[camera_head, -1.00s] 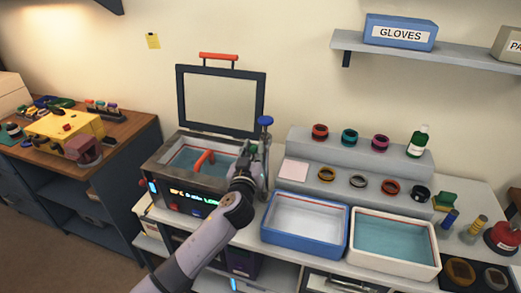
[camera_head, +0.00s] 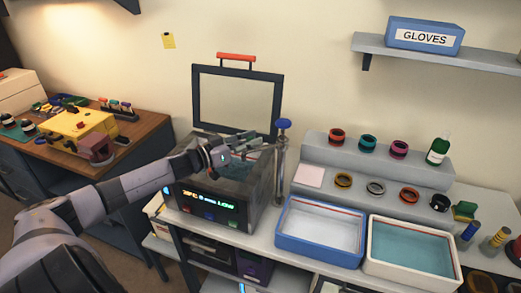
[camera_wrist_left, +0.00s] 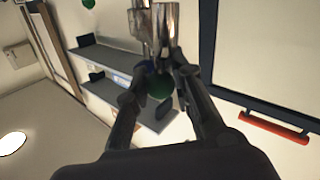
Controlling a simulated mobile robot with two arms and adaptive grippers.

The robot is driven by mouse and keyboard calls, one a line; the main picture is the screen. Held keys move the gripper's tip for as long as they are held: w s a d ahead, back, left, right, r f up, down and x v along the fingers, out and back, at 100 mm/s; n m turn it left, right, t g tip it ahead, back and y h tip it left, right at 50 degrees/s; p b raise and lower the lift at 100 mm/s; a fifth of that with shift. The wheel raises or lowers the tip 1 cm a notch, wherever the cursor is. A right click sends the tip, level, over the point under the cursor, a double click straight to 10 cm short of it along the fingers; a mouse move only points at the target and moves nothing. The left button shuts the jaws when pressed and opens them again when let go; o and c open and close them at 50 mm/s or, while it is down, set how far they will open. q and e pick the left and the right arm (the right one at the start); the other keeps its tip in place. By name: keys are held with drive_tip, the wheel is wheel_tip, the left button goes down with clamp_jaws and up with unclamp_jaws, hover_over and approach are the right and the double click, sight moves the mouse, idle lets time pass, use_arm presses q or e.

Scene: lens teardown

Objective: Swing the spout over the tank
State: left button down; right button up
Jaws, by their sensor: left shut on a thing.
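The tank (camera_head: 256,185) is a metal box with a lit display on its front; its framed lid (camera_head: 238,98) stands open behind it. A metal post with a blue knob (camera_head: 283,125) rises at the tank's right side. The spout is hard to make out in the head view because my left gripper (camera_head: 250,142) covers much of it. My left gripper is over the tank, left of the post. In the left wrist view its fingers (camera_wrist_left: 162,72) are shut on the shiny metal spout (camera_wrist_left: 155,25). My right gripper is not in view.
A blue tray (camera_head: 283,243) and a white tray (camera_head: 374,265) stand right of the tank. Behind them a stepped rack (camera_head: 318,152) holds several coloured rings and a green bottle (camera_head: 438,146). A wooden desk (camera_head: 135,130) is at the left.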

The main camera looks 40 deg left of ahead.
use_arm(q)
drive_tip(key=shift+w+a+f+m+g+h+b, duration=0.1)
drive_tip(key=shift+w+a+m+g+h+b, duration=0.25)
drive_tip(key=shift+a+m+h+b, duration=0.25)
drive_tip(key=shift+w+a+m+g+h+b, duration=0.15)
drive_tip(key=shift+m+g+h+b, duration=0.15)
drive_tip(key=shift+h, duration=0.2)
drive_tip(key=shift+w+a+m+g+h+b, duration=0.1)
drive_tip(key=shift+m+g+h+b, duration=0.1)
drive_tip(key=shift+h+b, duration=0.25)
drive_tip(key=shift+d, duration=0.1)
drive_tip(key=c, duration=1.4)
unclamp_jaws()
